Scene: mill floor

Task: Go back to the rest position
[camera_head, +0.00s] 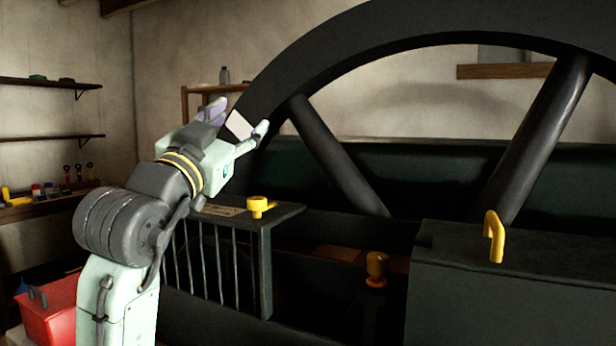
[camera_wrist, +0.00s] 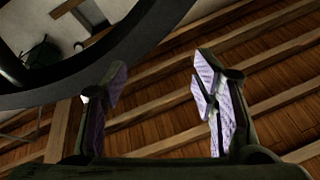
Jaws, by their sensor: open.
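My gripper (camera_head: 240,122) is raised at the left of centre in the head view, in front of the rim of a large dark wheel. Its fingers point up and to the right. In the wrist view my gripper (camera_wrist: 160,95) shows two fingers with purple-grey pads, spread well apart with nothing between them. Behind them the wrist view shows a wooden ceiling with beams (camera_wrist: 250,65) and part of the dark wheel rim (camera_wrist: 130,40).
The large spoked wheel (camera_head: 330,42) fills the centre and right. A dark machine with a barred guard (camera_head: 222,265), a yellow knob (camera_head: 258,205) and a yellow handle (camera_head: 494,236) stands below. A red box (camera_head: 52,312) is at lower left; wall shelves (camera_head: 50,138) are behind.

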